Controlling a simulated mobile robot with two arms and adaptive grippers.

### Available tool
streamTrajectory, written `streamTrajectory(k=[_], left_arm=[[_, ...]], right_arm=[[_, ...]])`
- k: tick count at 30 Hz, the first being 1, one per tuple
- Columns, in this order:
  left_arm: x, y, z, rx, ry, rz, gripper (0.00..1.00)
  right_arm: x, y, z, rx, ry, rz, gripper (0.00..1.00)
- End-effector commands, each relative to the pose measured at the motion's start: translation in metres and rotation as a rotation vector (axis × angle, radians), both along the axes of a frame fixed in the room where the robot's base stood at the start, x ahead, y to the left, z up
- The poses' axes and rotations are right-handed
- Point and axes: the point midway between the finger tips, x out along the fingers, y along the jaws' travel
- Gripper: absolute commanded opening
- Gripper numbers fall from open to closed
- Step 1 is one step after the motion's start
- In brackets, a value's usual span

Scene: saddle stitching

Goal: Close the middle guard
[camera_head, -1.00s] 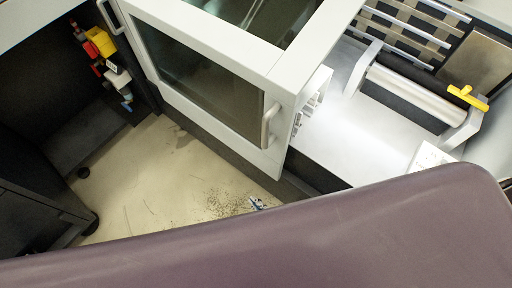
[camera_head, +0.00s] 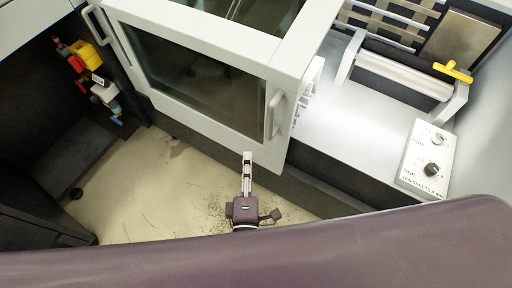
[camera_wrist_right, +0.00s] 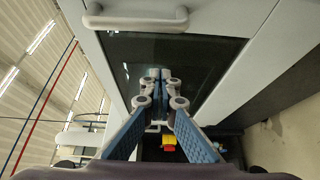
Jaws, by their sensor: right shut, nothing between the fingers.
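The guard (camera_head: 200,117) is a white frame with dark windows, in the upper middle of the head view. The machine to its right is exposed; I cannot tell the guard's exact angle. Its white handle (camera_head: 274,113) is on the right edge of its front face. My right gripper (camera_head: 247,158) is shut and empty, pointing up the picture just below the guard's lower right corner. In the right wrist view the shut fingers (camera_wrist_right: 160,75) lie over the dark window, with the handle (camera_wrist_right: 135,21) beyond them at the top, apart from them. My left gripper is not in view.
A white control box (camera_head: 425,160) with knobs sits at the right on the machine. A yellow-handled part (camera_head: 453,72) is above it. Another handle (camera_head: 97,24) is at upper left. The beige floor (camera_head: 150,190) below the guard is open.

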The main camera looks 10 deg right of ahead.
Motion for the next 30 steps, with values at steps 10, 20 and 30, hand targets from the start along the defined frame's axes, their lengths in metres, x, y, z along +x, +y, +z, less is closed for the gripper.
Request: streamTrajectory(k=[10,20,30], left_arm=[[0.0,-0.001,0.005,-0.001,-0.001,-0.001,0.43],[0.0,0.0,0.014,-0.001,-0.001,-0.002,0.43],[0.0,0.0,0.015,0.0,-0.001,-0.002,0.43]], right_arm=[[0.068,-0.009,0.002,-0.004,-0.006,0.002,0.0],[0.081,-0.037,0.001,-0.003,-0.001,0.003,0.0],[0.075,-0.048,0.0,0.0,-0.001,0.002,0.0]])
